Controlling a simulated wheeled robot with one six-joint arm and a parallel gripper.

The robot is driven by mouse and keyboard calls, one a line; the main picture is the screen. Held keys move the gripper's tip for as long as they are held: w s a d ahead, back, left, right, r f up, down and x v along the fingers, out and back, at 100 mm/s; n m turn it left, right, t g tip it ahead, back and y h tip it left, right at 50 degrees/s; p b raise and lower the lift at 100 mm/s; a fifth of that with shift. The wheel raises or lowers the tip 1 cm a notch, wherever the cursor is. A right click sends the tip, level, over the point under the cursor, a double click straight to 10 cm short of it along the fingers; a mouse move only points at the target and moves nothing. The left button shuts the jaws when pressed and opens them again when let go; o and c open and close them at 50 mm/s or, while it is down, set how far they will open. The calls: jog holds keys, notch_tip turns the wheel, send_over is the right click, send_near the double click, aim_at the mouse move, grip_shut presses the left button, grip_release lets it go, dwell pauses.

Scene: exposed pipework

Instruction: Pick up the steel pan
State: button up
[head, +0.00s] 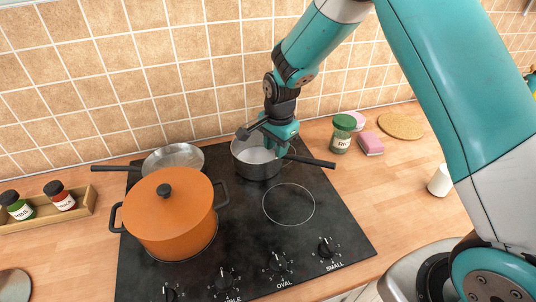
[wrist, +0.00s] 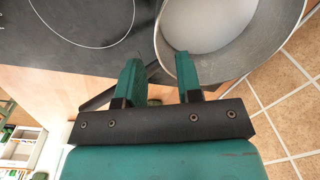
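A grey steel saucepan (head: 258,163) with a black handle (head: 312,160) pointing right stands at the back of the black hob. My gripper (head: 282,150) is above its right side, near where the handle joins. In the wrist view the saucepan's pale inside (wrist: 207,27) fills the top right. My gripper (wrist: 156,62) is open there, its fingers apart. One finger overlaps the pan's rim; I cannot tell whether it touches. The dark handle (wrist: 97,101) runs behind the fingers and is partly hidden. A shallower steel pan (head: 174,157) with a handle pointing left stands further left.
An orange lidded pot (head: 172,217) stands on the front left of the hob. A green-lidded jar (head: 342,134), pink sponges (head: 370,144) and a round cork mat (head: 401,126) are to the right. The tiled wall (head: 150,70) is close behind. The hob's front right is clear.

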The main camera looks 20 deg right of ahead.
aim_at(276, 160)
jog(key=shift+w+d+f+p, duration=0.1)
jog(key=shift+f+p, duration=0.6)
jog(key=shift+f, duration=0.85)
jog(key=shift+w+d+f+p, duration=0.1)
jog(key=shift+f+p, duration=0.6)
jog(key=shift+f, duration=0.8)
jog(key=shift+c, duration=0.2)
grip_shut()
